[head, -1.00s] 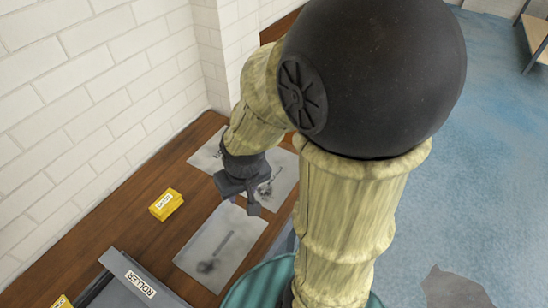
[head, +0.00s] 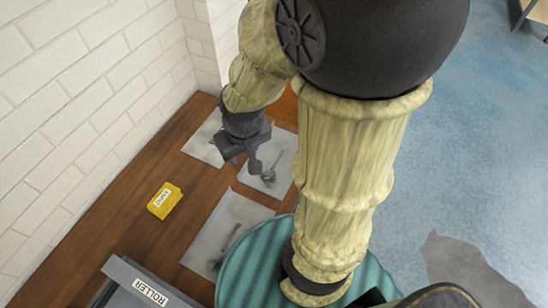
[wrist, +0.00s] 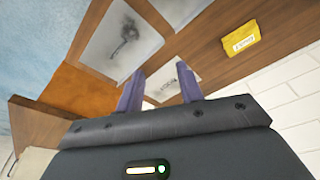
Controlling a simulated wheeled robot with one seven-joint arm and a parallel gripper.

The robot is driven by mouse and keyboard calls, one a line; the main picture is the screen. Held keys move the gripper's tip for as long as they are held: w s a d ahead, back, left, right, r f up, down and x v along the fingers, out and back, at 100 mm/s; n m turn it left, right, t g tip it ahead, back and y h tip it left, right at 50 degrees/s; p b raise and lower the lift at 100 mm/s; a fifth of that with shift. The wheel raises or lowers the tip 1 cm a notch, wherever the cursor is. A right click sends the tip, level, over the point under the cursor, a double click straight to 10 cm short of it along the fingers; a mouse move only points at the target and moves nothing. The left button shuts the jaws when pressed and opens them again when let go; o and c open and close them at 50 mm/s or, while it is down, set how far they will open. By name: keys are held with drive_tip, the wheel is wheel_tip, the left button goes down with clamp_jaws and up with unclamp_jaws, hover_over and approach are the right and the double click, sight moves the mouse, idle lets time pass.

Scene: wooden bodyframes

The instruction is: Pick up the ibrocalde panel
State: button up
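Several flat grey panels with dark drawings lie on the wooden bench. In the head view there is a near panel (head: 212,258), a right panel (head: 280,150) and a far left panel (head: 203,148). I cannot read a name on any, so I cannot tell which is the ibrocalde panel. My gripper (head: 240,162) hangs above the far panels and hides parts of them. In the wrist view my gripper (wrist: 160,68) has its two fingers apart with nothing held between them. A panel with a drawing (wrist: 118,40) shows left of the fingers, and another (wrist: 182,82) partly behind them.
A yellow box (head: 157,208) with a label stands on the wooden bench (head: 120,215). A grey case marked ROLLER (head: 150,290) is at the near left. A white brick wall (head: 70,90) runs along the bench's left side. Blue floor (head: 475,170) is open at right.

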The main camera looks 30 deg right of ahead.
drive_tip(key=w+a+f+n+h+b, duration=0.1)
drive_tip(key=w+f+n+h, duration=0.3)
drive_tip(key=f+n, duration=0.1)
drive_tip(key=w+a+f+n+h+b, duration=0.2)
drive_tip(key=w+f+n+h, duration=0.2)
drive_tip(key=n, duration=0.4)
drive_tip(key=w+a+f+n+h+b, duration=0.2)
drive_tip(key=w+f+n+h, duration=0.2)
drive_tip(key=f+n+h, duration=0.1)
drive_tip(key=shift+w+a+f+n, duration=0.1)
drive_tip(key=shift+w+f+n, duration=0.1)
drive_tip(key=shift+f+n, duration=0.25)
drive_tip(key=shift+w+a+f+n, duration=0.15)
drive_tip(key=shift+f+n, duration=0.1)
drive_tip(key=shift+f, duration=0.25)
drive_tip(key=shift+w+a, duration=0.1)
drive_tip(key=shift+w, duration=0.15)
drive_tip(key=p+x, duration=0.1)
drive_tip(key=x, duration=1.1)
drive_tip(key=shift+d+r, duration=0.15)
drive_tip(key=shift+d, duration=0.05)
drive_tip(key=shift+p, duration=0.3)
